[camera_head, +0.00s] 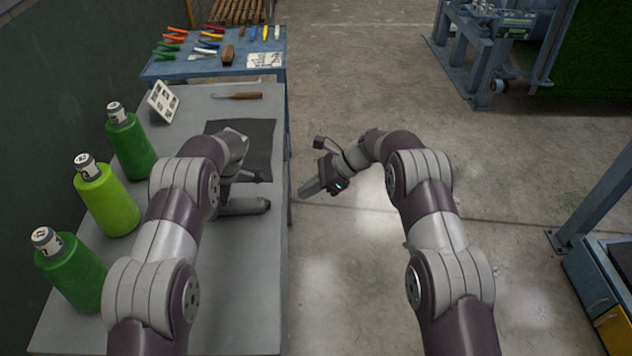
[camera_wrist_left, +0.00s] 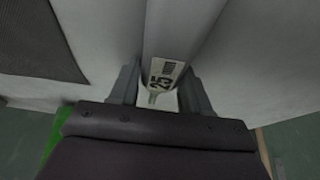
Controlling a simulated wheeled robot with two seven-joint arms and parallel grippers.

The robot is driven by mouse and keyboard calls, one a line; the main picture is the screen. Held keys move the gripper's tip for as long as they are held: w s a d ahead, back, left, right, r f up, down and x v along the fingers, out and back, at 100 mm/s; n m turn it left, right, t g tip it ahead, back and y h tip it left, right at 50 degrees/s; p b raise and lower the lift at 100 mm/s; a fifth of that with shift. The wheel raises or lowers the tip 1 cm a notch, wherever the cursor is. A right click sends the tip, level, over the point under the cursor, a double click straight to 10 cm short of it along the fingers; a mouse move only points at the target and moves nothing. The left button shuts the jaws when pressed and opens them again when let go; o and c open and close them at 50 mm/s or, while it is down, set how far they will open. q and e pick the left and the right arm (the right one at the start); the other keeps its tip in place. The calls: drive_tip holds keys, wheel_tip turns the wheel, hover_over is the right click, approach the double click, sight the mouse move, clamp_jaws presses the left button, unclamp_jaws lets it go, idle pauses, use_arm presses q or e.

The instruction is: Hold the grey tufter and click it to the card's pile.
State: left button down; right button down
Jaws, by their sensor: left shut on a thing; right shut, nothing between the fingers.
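The grey tufter (camera_head: 248,206) lies low over the grey table, right of my left forearm. In the left wrist view the tufter (camera_wrist_left: 185,25) runs between the fingers and carries a white label with "25". My left gripper (camera_wrist_left: 160,92) is shut on it; in the head view that gripper is mostly hidden behind my arm. Whether the tufter touches the table is unclear. A small white card (camera_head: 162,102) with dark patches stands tilted at the table's back left, apart from the tufter. My right gripper (camera_head: 316,187) is shut and empty, over the floor beside the table.
A dark mat (camera_head: 258,135) lies beyond the tufter. A wooden-handled tool (camera_head: 238,96) lies at the back. A blue table (camera_head: 190,68) with coloured tools stands behind.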

sight(271, 205)
drive_tip(key=shift+a+f, duration=0.4)
drive_tip(key=shift+a, duration=0.75)
drive_tip(key=shift+a+f, duration=0.45)
drive_tip(key=shift+a, duration=0.65)
drive_tip(key=shift+a+f, duration=0.4)
drive_tip(key=shift+a, duration=0.75)
